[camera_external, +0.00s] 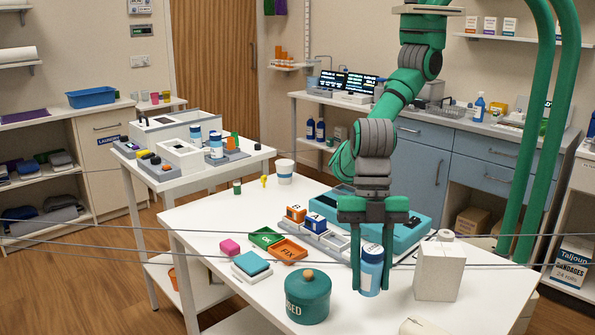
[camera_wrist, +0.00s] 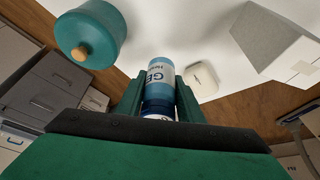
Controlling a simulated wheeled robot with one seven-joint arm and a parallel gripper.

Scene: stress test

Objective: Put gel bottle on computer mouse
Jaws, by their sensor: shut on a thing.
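The computer mouse (camera_wrist: 201,82) appears as a pale rounded shape on the white table, just right of the bottle in the wrist view. In the external view a cream shape at the bottom edge (camera_external: 421,327), partly cut off, looks like the mouse.
A teal lidded jar (camera_external: 308,299) stands left of the bottle and a white angular block (camera_external: 439,272) stands right. Behind are a teal case (camera_external: 408,236), a grey tray with cubes (camera_external: 328,240), and green and orange trays (camera_external: 289,251). Thin cables cross the external view.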

